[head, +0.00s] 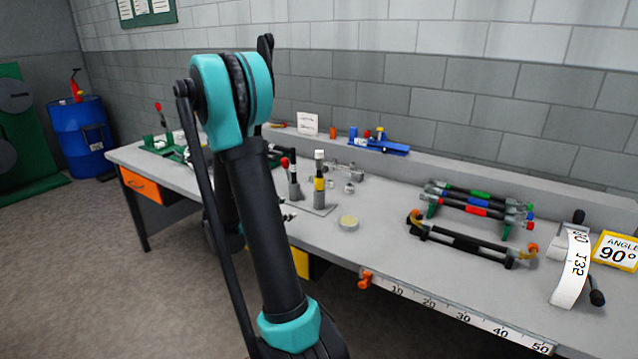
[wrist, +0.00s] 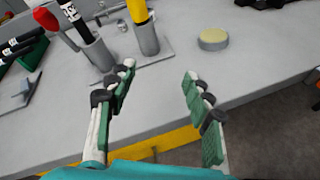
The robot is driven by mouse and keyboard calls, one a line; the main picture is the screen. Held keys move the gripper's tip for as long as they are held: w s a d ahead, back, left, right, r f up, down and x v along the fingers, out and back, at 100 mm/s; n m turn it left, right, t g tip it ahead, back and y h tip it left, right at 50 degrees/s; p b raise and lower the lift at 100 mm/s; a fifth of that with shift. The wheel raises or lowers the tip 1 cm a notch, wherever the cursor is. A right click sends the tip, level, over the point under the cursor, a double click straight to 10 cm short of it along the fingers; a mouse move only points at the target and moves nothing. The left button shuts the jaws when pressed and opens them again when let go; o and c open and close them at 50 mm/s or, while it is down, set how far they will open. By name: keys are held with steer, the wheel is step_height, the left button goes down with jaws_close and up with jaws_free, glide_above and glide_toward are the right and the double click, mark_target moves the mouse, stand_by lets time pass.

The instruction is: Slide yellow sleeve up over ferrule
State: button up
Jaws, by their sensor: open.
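The yellow sleeve (head: 319,183) is a band on an upright black hose with a pale top end, standing in a grey cylinder (head: 320,199) on a grey plate on the bench. In the wrist view only the lower part of the yellow sleeve (wrist: 138,10) shows, above its grey cylinder (wrist: 147,40). I cannot tell for sure which part is the ferrule; the hose's pale top (head: 319,155) is a likely one. My gripper (wrist: 160,72) is open and empty, apart from the sleeve, its green-padded fingers on the near side of the cylinder. My arm mostly hides it in the head view.
A second grey cylinder (wrist: 97,52) holds a black hose with a white label, beside a red knob (wrist: 46,18). A round yellow-topped tin (wrist: 213,39) sits to the right. Racked hoses (head: 475,205) lie further right. The bench's front edge has a ruler (head: 455,314).

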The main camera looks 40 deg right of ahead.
mark_target(316, 183)
steer(key=w+d+n+h, duration=0.1)
steer(key=w+d, duration=0.1)
steer(key=d, duration=0.4)
steer(key=w+d+r+n+h, duration=0.1)
steer(key=w+d, duration=0.1)
steer(key=d, duration=0.5)
steer(key=w+d+n+h, duration=0.2)
steer(key=d, duration=0.4)
steer(key=shift+w+d+r, duration=0.15)
steer(key=shift+w+r, duration=0.2)
steer(key=shift+w, duration=0.05)
jaws_close()
